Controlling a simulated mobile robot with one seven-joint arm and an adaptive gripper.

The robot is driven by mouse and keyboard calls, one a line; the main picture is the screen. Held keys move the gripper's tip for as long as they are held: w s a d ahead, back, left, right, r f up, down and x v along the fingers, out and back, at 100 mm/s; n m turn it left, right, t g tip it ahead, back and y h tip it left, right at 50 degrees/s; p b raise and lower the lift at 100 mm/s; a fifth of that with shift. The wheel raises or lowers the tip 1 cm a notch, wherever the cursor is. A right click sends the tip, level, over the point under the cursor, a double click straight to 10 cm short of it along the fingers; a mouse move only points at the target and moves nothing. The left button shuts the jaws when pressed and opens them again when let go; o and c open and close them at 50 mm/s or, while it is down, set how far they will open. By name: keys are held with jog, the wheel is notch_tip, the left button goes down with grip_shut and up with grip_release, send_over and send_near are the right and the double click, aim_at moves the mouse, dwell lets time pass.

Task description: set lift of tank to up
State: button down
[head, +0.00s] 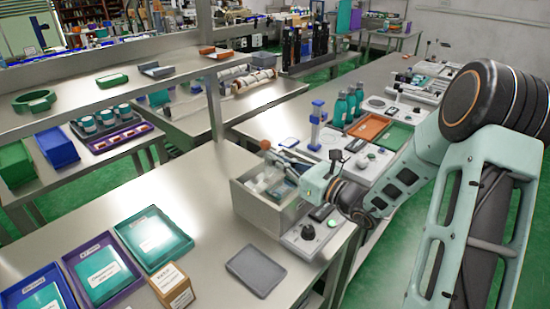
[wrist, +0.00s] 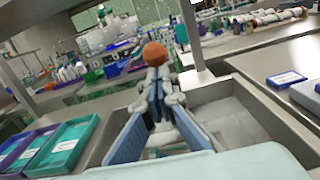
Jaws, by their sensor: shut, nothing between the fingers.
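The tank appears to be the open grey metal box (head: 262,211) with pale and clear things inside, on the steel bench. Its rim and inner wall also show in the wrist view (wrist: 262,132). An orange ball knob (head: 265,144) shows at the box's far side; in the wrist view the knob (wrist: 155,53) is just beyond my fingertips. It may be the lift's handle; its stem is hidden. My gripper (head: 270,158) is shut and empty over the box, close to the knob; its fingertips (wrist: 157,84) meet below the knob in the wrist view. I cannot tell whether they touch it.
A blue-topped column (head: 316,124) and teal bottles (head: 339,108) stand behind. A grey tray (head: 257,270) and a cardboard box (head: 174,287) lie in front. The steel bench left of the box is clear.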

notch_tip(320, 180, up, 6)
jog(key=p, duration=0.3)
jog(key=shift+r, duration=0.25)
jog(key=shift+w, duration=0.1)
